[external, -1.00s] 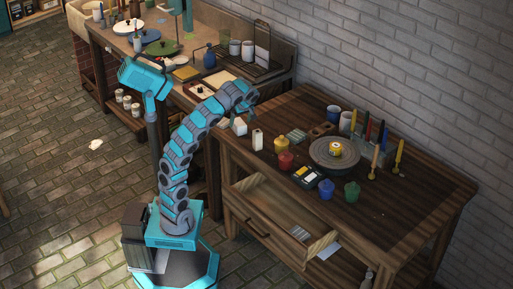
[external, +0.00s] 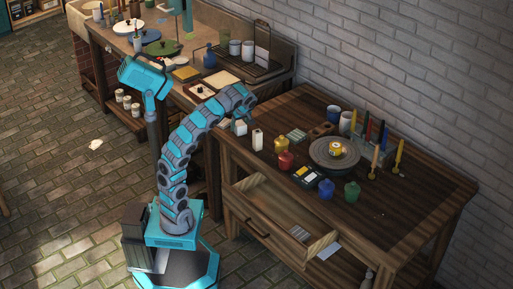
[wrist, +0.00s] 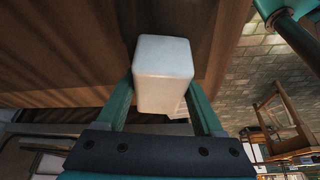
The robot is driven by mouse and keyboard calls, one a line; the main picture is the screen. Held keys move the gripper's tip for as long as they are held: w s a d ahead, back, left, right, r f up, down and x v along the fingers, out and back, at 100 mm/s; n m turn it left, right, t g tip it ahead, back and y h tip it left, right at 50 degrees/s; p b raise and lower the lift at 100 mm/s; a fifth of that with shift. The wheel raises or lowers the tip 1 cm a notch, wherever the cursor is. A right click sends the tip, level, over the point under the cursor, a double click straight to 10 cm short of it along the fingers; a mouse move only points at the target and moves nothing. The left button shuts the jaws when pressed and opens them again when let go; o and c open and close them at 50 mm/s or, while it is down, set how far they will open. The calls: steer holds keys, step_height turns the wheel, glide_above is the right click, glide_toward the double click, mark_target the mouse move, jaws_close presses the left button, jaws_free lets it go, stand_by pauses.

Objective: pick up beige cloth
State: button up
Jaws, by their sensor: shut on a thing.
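My gripper (wrist: 165,112) is shut on a pale off-white block (wrist: 164,72) with rounded edges, which stands between the two teal fingers in the wrist view. In the external view a white block (external: 240,127) shows just below my gripper (external: 245,116), at the left end of the wooden table. I cannot tell whether this block is the beige cloth. A small pale patch (external: 95,144) lies on the stone floor at the left, far from my gripper; its material is too small to make out.
A second white block (external: 257,139) stands close to the right of my gripper. Paint pots, a round turntable (external: 334,153) and upright candles stand farther right on the table (external: 420,205). The drawer (external: 265,222) is open below. The table's front right is clear.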

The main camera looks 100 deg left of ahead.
jaws_close()
steer(key=shift+r, duration=0.15)
stand_by(0.5)
